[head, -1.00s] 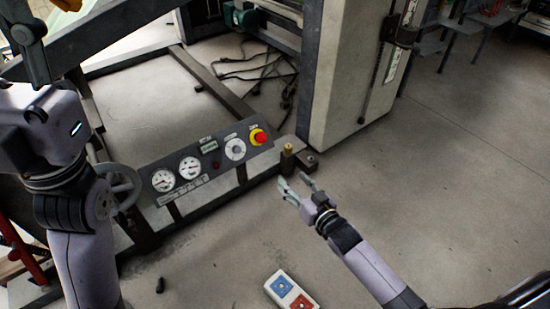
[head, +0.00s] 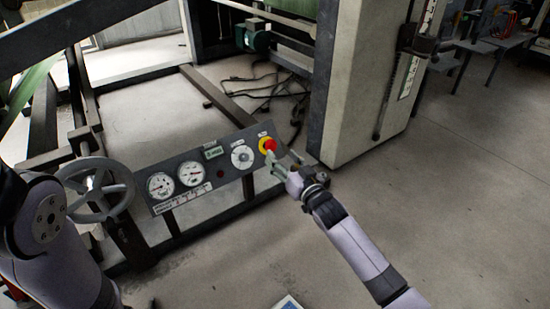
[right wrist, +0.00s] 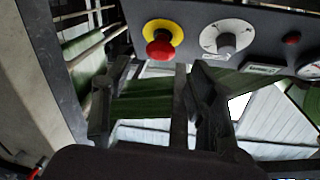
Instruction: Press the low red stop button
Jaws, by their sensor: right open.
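The red stop button (head: 270,145) sits on a yellow collar at the right end of the low, tilted grey control panel (head: 222,188). My right gripper (head: 284,162) is just beside the button, to its lower right in the head view. In the right wrist view, the red button (right wrist: 160,47) shows above and between the open fingers of my right gripper (right wrist: 152,95). The gripper is empty. I see no clear contact between fingertips and button. My left gripper is out of view; only part of that arm shows at the left.
The panel also carries a white round dial (head: 242,157), a small display (head: 213,153) and two gauges (head: 190,173). A handwheel (head: 98,190) stands left of it. A pale machine column (head: 365,80) rises behind on the right. Floor is clear at lower right.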

